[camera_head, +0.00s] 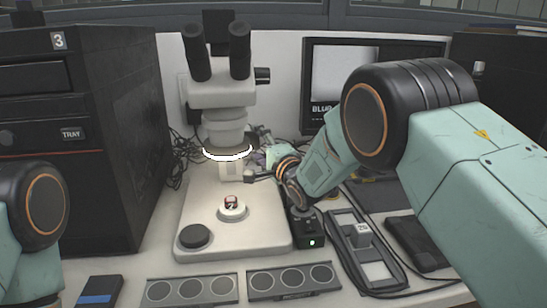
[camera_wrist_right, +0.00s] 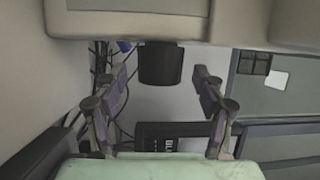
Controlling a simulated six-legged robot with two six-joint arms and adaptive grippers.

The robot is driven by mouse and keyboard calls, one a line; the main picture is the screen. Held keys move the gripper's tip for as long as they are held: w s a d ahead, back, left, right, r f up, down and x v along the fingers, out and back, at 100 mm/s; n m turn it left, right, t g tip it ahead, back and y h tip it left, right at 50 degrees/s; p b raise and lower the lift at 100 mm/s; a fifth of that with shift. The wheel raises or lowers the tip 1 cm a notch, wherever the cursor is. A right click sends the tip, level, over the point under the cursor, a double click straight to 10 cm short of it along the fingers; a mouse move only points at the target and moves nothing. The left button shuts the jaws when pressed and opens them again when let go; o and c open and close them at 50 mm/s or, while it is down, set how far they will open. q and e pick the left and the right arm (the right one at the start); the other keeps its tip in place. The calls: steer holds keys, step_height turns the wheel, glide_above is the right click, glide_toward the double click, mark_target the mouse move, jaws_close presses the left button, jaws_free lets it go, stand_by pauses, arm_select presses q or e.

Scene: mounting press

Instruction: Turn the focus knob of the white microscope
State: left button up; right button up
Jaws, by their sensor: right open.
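The white microscope (camera_head: 222,95) stands at the middle of the bench with black eyepieces and a lit ring under its head. A black knob (camera_head: 262,75) sticks out of the right side of its head. My right gripper (camera_head: 259,160) is beside the column, lower than this knob in the picture, partly hidden by my wrist. In the right wrist view my right gripper (camera_wrist_right: 162,75) is open and empty. A black knob (camera_wrist_right: 160,64) on a pale body shows between and ahead of its fingertips, with clear gaps both sides. My left gripper is out of view; only part of the left arm shows.
A dark cabinet (camera_head: 125,120) stands on the left and a monitor (camera_head: 325,85) behind. Cables lie around the column. Trays with discs (camera_head: 190,290) lie in front.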

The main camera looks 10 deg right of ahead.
steer(key=v, duration=0.9)
steer(key=shift+s+d, duration=0.1)
